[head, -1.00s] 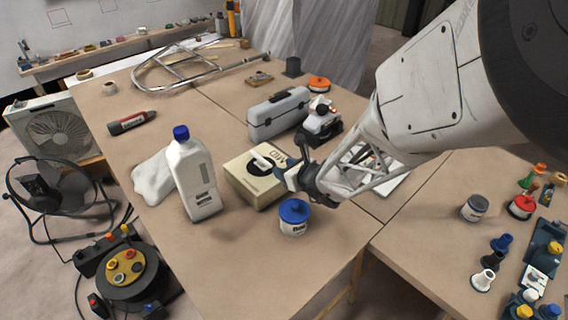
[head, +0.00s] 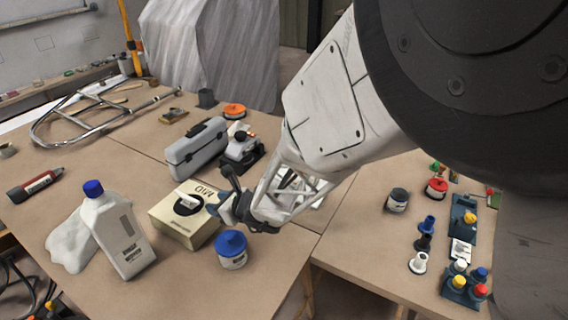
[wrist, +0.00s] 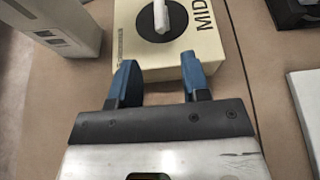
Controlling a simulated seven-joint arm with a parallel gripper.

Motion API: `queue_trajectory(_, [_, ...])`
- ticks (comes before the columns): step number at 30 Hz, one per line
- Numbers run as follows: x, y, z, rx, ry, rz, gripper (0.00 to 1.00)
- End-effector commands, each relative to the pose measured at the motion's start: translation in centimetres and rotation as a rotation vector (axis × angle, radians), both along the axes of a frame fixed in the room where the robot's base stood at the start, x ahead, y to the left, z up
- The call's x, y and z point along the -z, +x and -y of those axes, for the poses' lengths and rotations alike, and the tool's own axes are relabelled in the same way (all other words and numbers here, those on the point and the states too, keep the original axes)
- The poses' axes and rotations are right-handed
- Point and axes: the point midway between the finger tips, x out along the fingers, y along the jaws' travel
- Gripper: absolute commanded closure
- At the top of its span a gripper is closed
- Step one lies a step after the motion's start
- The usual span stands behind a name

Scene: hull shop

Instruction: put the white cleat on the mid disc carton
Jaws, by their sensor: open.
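The mid disc carton (head: 172,228) is a cream box marked MID, with a black disc on its top, left of my gripper in the head view. The white cleat (head: 186,199) lies on the black disc on top of the carton. In the wrist view the cleat (wrist: 161,17) is a white bar across the disc, and the carton (wrist: 135,48) lies just ahead of the fingers. My gripper (wrist: 159,62) is open, with nothing between its blue fingers, apart from the cleat. It also shows at the carton's right side in the head view (head: 220,192).
A white bottle with blue cap (head: 124,238) stands left of the carton, beside a white cloth-like lump (head: 70,243). A blue-lidded tub (head: 232,251) stands close in front of my gripper. A grey case (head: 197,150) lies behind.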

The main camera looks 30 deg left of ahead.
Motion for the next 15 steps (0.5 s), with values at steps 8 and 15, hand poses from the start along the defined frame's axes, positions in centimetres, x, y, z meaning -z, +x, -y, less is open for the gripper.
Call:
queue_trajectory(8, [0.0,0.0,0.0,0.000,0.000,0.000,0.57])
queue_trajectory(15, [-1.1,0.7,1.1,-0.021,-0.001,0.035,0.57])
